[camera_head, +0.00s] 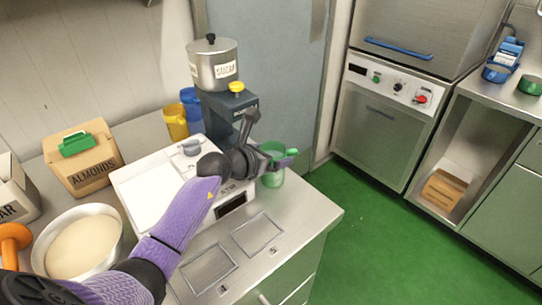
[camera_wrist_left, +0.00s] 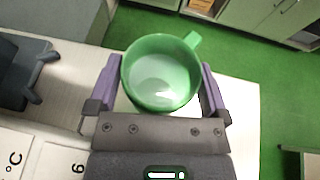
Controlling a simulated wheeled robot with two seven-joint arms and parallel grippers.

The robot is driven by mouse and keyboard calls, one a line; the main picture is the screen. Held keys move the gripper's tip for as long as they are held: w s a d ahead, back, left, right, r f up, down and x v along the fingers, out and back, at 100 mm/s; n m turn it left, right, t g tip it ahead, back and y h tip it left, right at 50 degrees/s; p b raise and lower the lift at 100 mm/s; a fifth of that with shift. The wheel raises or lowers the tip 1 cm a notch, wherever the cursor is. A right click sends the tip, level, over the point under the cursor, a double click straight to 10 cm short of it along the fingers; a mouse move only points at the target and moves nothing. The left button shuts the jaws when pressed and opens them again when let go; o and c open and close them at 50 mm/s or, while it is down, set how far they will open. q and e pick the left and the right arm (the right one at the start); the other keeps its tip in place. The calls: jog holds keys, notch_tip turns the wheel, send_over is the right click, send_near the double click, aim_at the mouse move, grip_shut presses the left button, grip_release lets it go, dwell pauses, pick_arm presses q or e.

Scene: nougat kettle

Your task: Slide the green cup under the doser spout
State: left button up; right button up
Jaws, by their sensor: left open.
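The green cup (camera_head: 273,178) stands upright at the counter's right side, partly hidden by my left gripper (camera_head: 272,158). In the left wrist view the cup (camera_wrist_left: 160,72) sits between the two purple fingers, its handle pointing up and right and its inside pale. My left gripper (camera_wrist_left: 160,85) is open around it, with the fingers close to its sides; contact is hard to tell. The doser (camera_head: 228,105) has a steel canister, a yellow knob and a dark blue body, behind and left of the cup. My arm covers its lower part, and I cannot make out the spout. My right gripper is out of view.
A white scale (camera_head: 150,199) lies under my arm. Yellow (camera_head: 176,122) and blue (camera_head: 191,103) cups stand behind it. An almonds box (camera_head: 84,167) and a bowl (camera_head: 45,256) are at left. Two outlined squares (camera_head: 258,235) mark clear counter in front.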

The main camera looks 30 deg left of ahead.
pick_arm(q)
jog(key=c, duration=1.2)
jog(key=shift+w+a+b, duration=0.2)
jog(key=shift+a+b, duration=0.45)
jog(key=shift+a, duration=0.15)
jog(key=shift+w+a+b, duration=0.15)
jog(key=shift+a+b, duration=0.45)
jog(key=shift+a, duration=0.2)
jog(key=shift+w+a+b, duration=0.15)
jog(key=shift+a+b, duration=0.4)
jog(key=shift+a, duration=0.05)
jog(key=shift+a, duration=0.15)
jog(key=shift+a, duration=0.1)
